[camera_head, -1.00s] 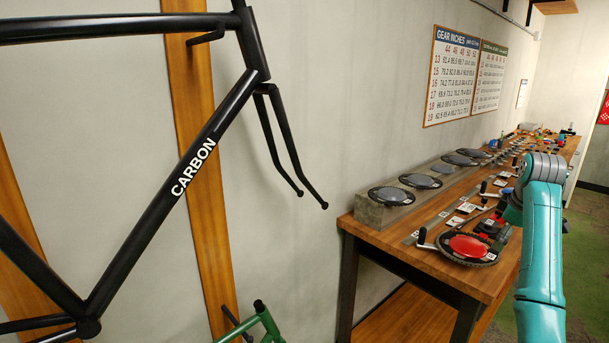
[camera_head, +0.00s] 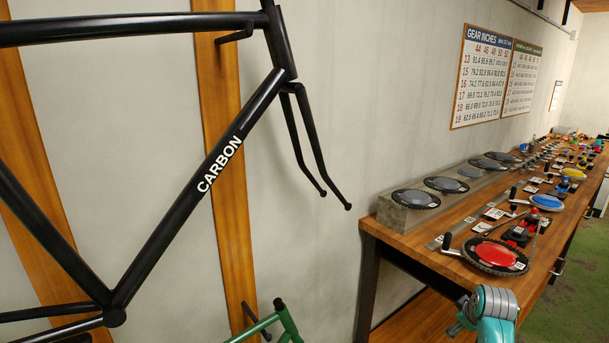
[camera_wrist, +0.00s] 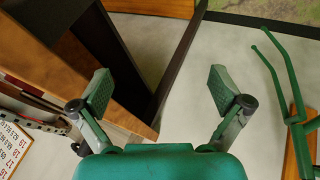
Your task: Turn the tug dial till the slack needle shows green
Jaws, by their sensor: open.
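I cannot make out the tug dial or the slack needle in either view; they are too small to tell or out of sight. A row of crank stations stands on the wooden workbench (camera_head: 415,243). The nearest has a black toothed ring with a red disc (camera_head: 495,255) and a crank arm to its left. My gripper (camera_wrist: 161,89) is open and empty in the wrist view, its two fingers wide apart. It points toward the wall and the bench's dark leg, touching nothing that I can see.
A black bike frame (camera_head: 185,210) marked CARBON fills the left, and a green frame (camera_head: 286,325) shows below. Grey blocks with dark rings (camera_head: 416,199) line the bench's back. Blue (camera_head: 547,202) and yellow (camera_head: 573,173) discs lie farther along. Green floor (camera_head: 560,305) is clear at right.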

